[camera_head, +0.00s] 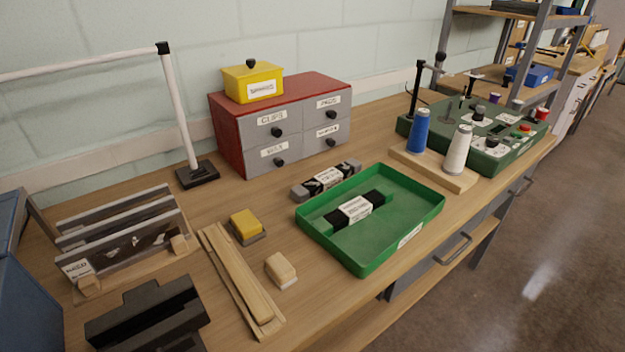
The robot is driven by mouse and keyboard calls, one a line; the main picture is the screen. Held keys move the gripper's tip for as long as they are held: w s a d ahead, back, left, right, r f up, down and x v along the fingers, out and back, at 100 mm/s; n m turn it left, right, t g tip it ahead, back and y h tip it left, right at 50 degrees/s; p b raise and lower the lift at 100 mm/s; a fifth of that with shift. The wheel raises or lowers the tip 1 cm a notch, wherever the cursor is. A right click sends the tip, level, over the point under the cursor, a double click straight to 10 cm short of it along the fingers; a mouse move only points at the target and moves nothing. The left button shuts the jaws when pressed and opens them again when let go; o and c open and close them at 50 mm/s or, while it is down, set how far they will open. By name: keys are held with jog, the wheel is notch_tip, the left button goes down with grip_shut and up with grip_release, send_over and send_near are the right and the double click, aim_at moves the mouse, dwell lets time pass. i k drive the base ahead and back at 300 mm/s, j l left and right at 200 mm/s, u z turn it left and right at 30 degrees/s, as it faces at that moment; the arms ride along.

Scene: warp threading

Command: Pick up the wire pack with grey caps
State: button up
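The wire pack with grey caps (327,180) lies on the wooden table just behind the green tray, close in front of the drawer cabinet. It has a dark middle, a white label and a grey cap at each end. A second pack (355,209) with green ends, black bands and a white label lies inside the green tray (433,197). My gripper is not in view.
A red and grey drawer cabinet (305,135) with a yellow box (253,82) stands behind. Thread spools (419,131) and a green machine (490,158) are right. Wooden slats (240,280), a yellow block (246,224) and a rack (125,245) are left.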

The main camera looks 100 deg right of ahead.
aim_at(326, 180)
jog(key=k+l, duration=0.75)
jog(key=k, duration=0.25)
jog(key=k+l+z, duration=0.1)
jog(key=k+l, duration=0.65)
jog(key=k, duration=0.2)
